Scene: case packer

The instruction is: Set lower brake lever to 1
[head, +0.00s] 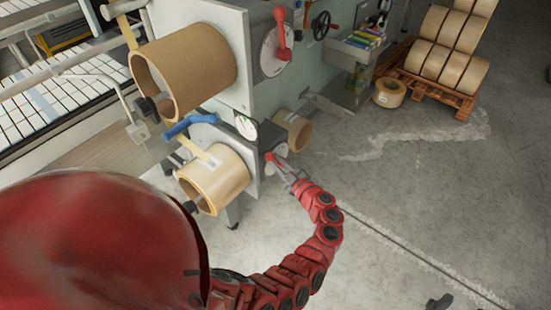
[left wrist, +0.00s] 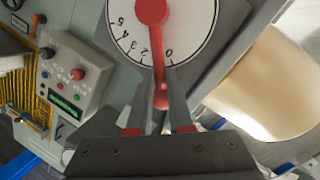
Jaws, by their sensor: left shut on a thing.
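The lower brake lever is red, with a round hub (left wrist: 151,12) and a knob end (left wrist: 161,98) in the left wrist view. It lies over a white dial (left wrist: 190,25) numbered 0 to 5. Its arm crosses between the 2 and the 0, and the 1 is hidden behind it. My left gripper (left wrist: 161,90) is shut on the lever's knob end, one finger on each side. In the head view the left gripper (head: 293,177) is at the lower brake, where a little of the red lever (head: 269,157) shows. My right gripper is not in view.
The upper brake lever (head: 283,35) stands above on its own dial (head: 270,56). Brown tape rolls (head: 185,70) (head: 213,178) sit on the machine's left. A pallet (head: 440,88) with rolls stands at the back right. The floor to the right is largely clear.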

